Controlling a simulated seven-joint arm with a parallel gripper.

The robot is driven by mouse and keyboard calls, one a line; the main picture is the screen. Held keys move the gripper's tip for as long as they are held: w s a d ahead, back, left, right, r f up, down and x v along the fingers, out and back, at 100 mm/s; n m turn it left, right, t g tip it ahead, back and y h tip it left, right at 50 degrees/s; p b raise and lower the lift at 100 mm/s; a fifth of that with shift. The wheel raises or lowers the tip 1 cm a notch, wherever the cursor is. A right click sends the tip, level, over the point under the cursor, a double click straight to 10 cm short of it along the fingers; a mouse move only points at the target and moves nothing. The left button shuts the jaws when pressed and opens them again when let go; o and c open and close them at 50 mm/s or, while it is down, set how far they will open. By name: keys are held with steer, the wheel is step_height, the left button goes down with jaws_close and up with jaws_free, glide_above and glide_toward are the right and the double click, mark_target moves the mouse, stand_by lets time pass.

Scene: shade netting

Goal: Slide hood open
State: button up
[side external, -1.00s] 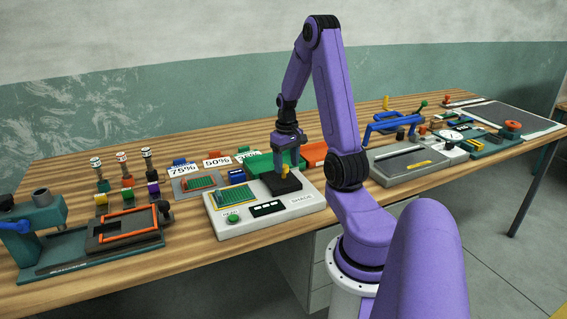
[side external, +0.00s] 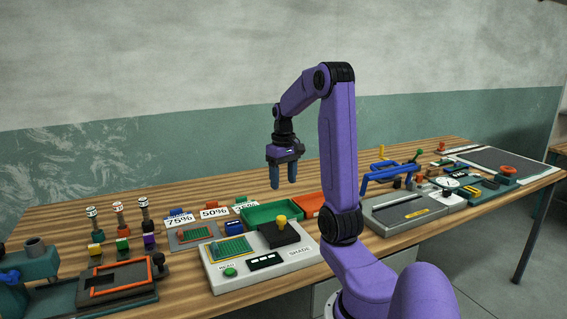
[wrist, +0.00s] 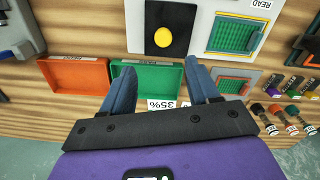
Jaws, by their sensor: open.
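The pale shade reader (side external: 225,277) stands at the front of the bench. Its black hood (side external: 272,238) with a yellow knob (side external: 282,220) sits at the right end of the reader. The green netting window (side external: 232,249) at the left end is uncovered. The wrist view also shows the hood (wrist: 180,18), the knob (wrist: 163,37) and the netting window (wrist: 236,38) beside it. My gripper (side external: 283,184) is open and empty, raised above the bench behind the reader and apart from the knob. Its fingers also show in the wrist view (wrist: 160,76).
A green tray (side external: 250,217) and an orange tray (side external: 307,200) lie behind the reader. Percent cards (side external: 214,213) and a grey plate with green netting (side external: 193,235) are to the left. A grey fixture with a blue handle (side external: 385,174) stands to the right.

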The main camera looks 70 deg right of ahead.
step_height(320, 180, up, 5)
steer(key=shift+r, duration=0.1)
stand_by(0.6)
steer(key=w+a+f+n, duration=0.15)
steer(key=a+n, duration=0.35)
steer(key=a, duration=0.9)
steer(key=w+a+f+n, duration=0.1)
steer(key=a+f+n, duration=0.3)
steer(key=a, duration=1)
steer(key=s+a+f+n, duration=0.1)
steer(key=s+a+n, duration=0.3)
steer(key=s, duration=0.3)
steer(key=s+a+f+n, duration=0.1)
steer(key=s+a+n, duration=0.4)
steer(key=s, duration=0.3)
steer(key=shift+s+a+f+n, duration=0.15)
steer(key=shift+a+f+n, duration=0.15)
steer(key=shift+a, duration=0.25)
